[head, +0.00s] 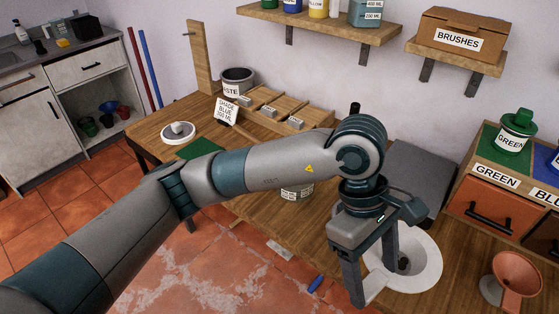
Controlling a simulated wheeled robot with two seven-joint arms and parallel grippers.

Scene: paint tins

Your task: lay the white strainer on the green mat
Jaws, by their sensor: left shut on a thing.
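My left gripper (373,284) reaches down at the right of the head view. Its fingers are shut on the white strainer (425,262), a wide white round piece with a dark middle, and stand at its left side. The fingers hide part of it, and its height above the wooden table cannot be told. The green mat (200,149) lies on the table further left, partly hidden behind my left arm. My right gripper is not in view.
A small white disc (178,134) with a dark knob is beside the mat. A wooden tray (265,106) and a dark tin (238,80) are at the back. A copper funnel (517,272) stands at the right.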

